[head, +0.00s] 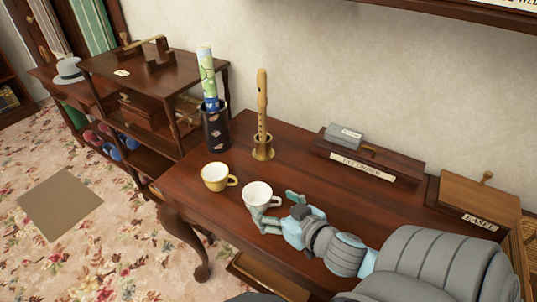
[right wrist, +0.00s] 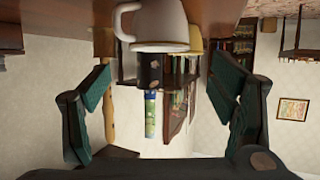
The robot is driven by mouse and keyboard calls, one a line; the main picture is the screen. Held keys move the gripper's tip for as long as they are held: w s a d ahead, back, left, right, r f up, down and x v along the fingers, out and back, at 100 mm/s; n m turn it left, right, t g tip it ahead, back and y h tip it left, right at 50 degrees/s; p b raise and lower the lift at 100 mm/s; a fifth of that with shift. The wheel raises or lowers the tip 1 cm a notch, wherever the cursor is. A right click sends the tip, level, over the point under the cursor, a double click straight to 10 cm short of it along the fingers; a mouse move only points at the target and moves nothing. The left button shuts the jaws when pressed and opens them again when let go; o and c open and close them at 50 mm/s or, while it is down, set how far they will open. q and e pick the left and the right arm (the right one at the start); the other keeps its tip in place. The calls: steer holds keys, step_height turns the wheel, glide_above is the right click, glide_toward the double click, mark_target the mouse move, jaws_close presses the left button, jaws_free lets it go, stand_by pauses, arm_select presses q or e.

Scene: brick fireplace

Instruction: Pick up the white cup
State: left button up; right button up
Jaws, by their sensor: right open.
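The white cup (head: 257,193) stands upright on the brown wooden table (head: 300,170) near its front edge. In the right wrist view, which looks upside down, the white cup (right wrist: 160,24) is at the top centre, with its handle to the left. My right gripper (head: 275,209) is beside the cup, its fingers open at the cup's near right side. In the right wrist view, my right gripper (right wrist: 162,82) shows two dark green fingers spread wide with nothing between them. In the head view, a fingertip covers part of the cup's lower side. My left gripper is not in view.
A yellow cup (head: 214,178) stands just left of the white cup. Behind are a recorder in a brass holder (head: 263,150) and a dark pot (head: 215,128) with a rolled paper. A labelled wooden box (head: 368,160) and another box (head: 478,203) stand to the right.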

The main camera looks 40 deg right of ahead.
mark_target(251, 189)
steer(key=b+x, duration=0.3)
steer(key=x, duration=0.9)
steer(key=shift+f+b, duration=0.25)
steer(key=shift+b, duration=0.05)
steer(key=shift+w, duration=0.25)
steer(key=shift+s, duration=0.1)
steer(key=c, duration=1.2)
